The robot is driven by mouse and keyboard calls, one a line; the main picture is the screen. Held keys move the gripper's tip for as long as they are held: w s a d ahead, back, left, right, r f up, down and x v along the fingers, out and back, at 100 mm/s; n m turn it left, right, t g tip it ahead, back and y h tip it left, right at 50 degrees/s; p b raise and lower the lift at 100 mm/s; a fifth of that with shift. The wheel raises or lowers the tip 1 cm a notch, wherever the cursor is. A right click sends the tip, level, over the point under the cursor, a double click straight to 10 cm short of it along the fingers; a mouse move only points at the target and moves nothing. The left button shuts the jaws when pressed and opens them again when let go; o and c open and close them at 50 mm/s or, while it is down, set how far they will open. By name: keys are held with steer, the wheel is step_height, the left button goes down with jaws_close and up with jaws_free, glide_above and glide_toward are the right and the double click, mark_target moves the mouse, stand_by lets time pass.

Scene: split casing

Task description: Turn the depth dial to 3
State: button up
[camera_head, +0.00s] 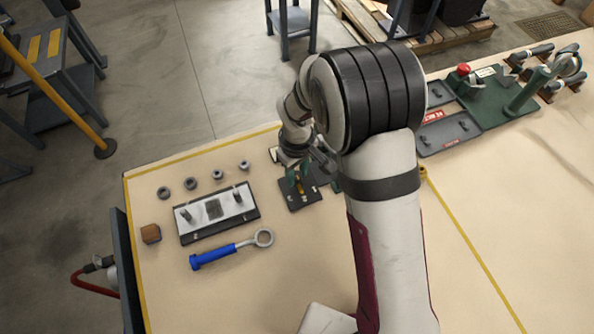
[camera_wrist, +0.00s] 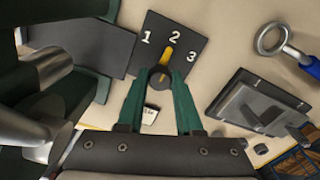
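The depth dial shows in the wrist view as a dark plate (camera_wrist: 190,56) with white numbers 1, 2 and 3. It has a round dark knob (camera_wrist: 160,79) and a yellow pointer (camera_wrist: 169,54). The pointer is directed at 2. My gripper (camera_wrist: 160,77) has one green finger on each side of the knob, and the knob fills the space between the fingertips. In the head view the dial plate (camera_head: 300,201) lies on the table, with my gripper (camera_head: 298,177) over it and my arm hiding part of that area.
Left of the dial are a plate with pegs (camera_head: 226,219), a blue-handled ring tool (camera_head: 214,255), a wooden block (camera_head: 150,233) and several small nuts (camera_head: 190,183). Dark trays (camera_head: 447,133) and a green fixture (camera_head: 490,103) stand at right. The front right table is clear.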

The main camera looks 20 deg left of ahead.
mark_target(297, 175)
jaws_close()
steer(key=m, duration=0.3)
steer(key=o, duration=0.8)
jaws_free()
steer(key=shift+c, duration=0.2)
steer(key=shift+r, duration=0.1)
step_height(297, 175, up, 16)
